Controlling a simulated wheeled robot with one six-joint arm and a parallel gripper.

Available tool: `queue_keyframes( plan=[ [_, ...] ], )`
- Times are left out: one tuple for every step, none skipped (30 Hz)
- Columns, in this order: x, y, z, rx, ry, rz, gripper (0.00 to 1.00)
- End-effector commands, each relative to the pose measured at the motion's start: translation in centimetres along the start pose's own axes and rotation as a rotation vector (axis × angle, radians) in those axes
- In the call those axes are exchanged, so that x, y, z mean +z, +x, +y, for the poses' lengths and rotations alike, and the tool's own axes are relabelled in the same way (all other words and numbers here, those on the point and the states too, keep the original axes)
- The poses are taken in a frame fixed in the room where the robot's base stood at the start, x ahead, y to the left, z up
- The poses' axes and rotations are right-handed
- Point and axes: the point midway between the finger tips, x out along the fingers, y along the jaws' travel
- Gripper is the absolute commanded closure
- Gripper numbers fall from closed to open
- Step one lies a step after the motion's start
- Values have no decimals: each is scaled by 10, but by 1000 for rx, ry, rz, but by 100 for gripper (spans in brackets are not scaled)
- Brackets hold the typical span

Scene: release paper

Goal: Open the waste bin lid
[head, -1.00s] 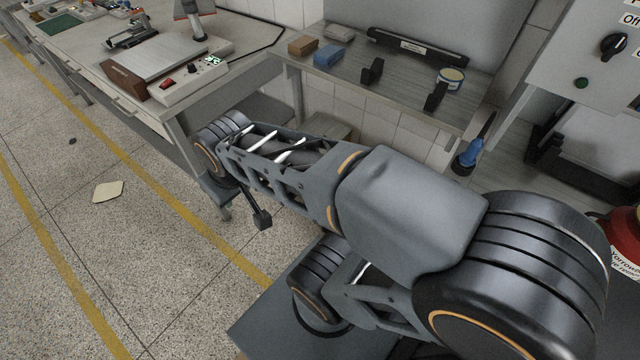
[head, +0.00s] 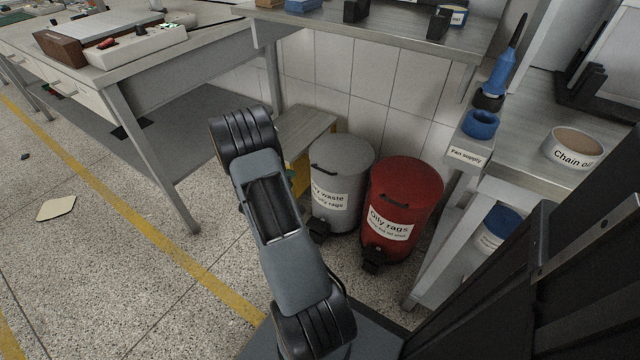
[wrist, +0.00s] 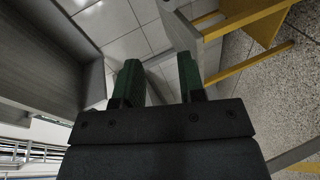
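A grey bin (head: 338,190) with a white label, partly readable as "waste", stands on the floor by the tiled wall in the head view. Its grey lid, with a dark handle, is down, and a black pedal (head: 318,229) is at its foot. My arm stands just left of it. In the wrist view my gripper (wrist: 160,82) has two green fingers set apart, with nothing between them. In the head view the fingers are hidden behind my arm. The wrist view does not show the bin clearly.
A red "Oily rags" bin (head: 400,208) stands right beside the grey bin. A yellow-sided step stool (head: 302,136) is behind my arm. Workbenches (head: 130,62) are at left and back, a shelf unit (head: 470,240) at right. Open floor (head: 120,250) lies at left.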

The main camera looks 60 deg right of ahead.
Motion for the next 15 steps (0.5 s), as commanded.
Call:
queue_keyframes(
  plan=[
    [14, 9, -14, 28, -38, -41, 64],
    [19, 12, -17, 43, -57, -60, 64],
    [25, 15, -19, 59, -77, -80, 64],
    [28, 17, -20, 69, -90, -93, 64],
    [31, 20, -22, 76, -100, -103, 64],
    [34, 24, -22, 83, -108, -113, 64],
    [36, 27, -22, 86, -113, -118, 64],
    [37, 31, -22, 89, -117, -121, 64],
    [38, 36, -22, 91, -118, -123, 64],
    [39, 41, -21, 92, -118, -124, 64],
    [40, 46, -21, 92, -118, -125, 64],
    [41, 54, -20, 92, -118, -124, 64],
    [41, 60, -20, 91, -118, -123, 64],
    [42, 66, -20, 91, -117, -124, 64],
    [43, 74, -19, 92, -116, -123, 64]
  ],
)
